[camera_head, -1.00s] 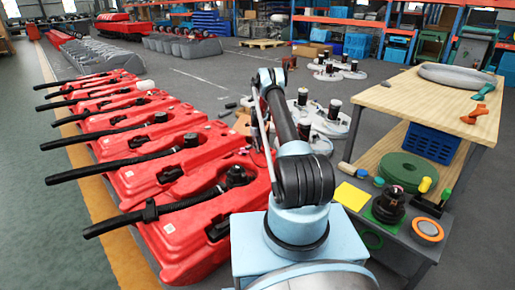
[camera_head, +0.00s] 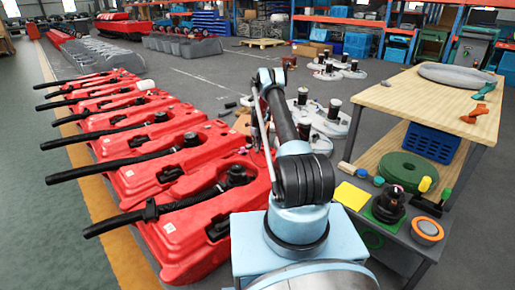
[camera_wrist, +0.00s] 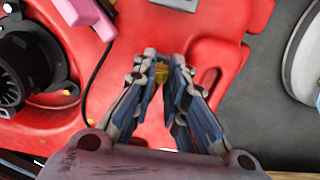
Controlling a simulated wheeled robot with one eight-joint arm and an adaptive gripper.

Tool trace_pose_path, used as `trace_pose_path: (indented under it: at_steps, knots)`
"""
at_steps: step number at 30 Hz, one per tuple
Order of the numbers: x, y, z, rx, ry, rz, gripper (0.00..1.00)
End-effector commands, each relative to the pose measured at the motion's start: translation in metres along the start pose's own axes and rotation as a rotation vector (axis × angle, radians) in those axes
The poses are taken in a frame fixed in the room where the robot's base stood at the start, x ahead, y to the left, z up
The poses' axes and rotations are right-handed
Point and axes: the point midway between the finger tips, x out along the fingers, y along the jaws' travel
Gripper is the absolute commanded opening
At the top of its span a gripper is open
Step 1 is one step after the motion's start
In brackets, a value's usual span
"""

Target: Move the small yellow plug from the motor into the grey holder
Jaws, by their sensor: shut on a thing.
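In the wrist view my gripper (camera_wrist: 161,68) is shut on a small yellow plug (camera_wrist: 161,74), held between the fingertips above a red surface. Only part of the plug shows. A black ribbed round part (camera_wrist: 24,70) lies at the left of that view, apart from the fingers. In the head view my arm hides most of the gripper. A black motor (camera_head: 388,205) stands on a green mat on the low grey shelf at right. A dark block (camera_head: 428,206) sits beside it, near a yellow cylinder (camera_head: 425,184) and a green peg (camera_head: 446,194). I cannot tell which item is the grey holder.
Red scrubber tanks (camera_head: 160,180) with black hoses line the left. A wooden table (camera_head: 425,105) stands at right, with a blue crate (camera_head: 434,143) beneath. The low shelf also bears a large green disc (camera_head: 402,168), a yellow sheet (camera_head: 351,195) and an orange ring (camera_head: 427,229).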

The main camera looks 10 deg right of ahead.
Motion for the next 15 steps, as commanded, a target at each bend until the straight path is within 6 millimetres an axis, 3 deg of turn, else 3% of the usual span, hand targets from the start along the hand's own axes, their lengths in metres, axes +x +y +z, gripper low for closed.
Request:
trace_pose_path:
  at_steps: [14, 15]
  knots:
    - [0.012, 0.0, 0.0, 0.0, 0.0, 0.0, 0.0]
    - [0.011, 0.0, 0.0, 0.0, 0.0, 0.0, 0.22]
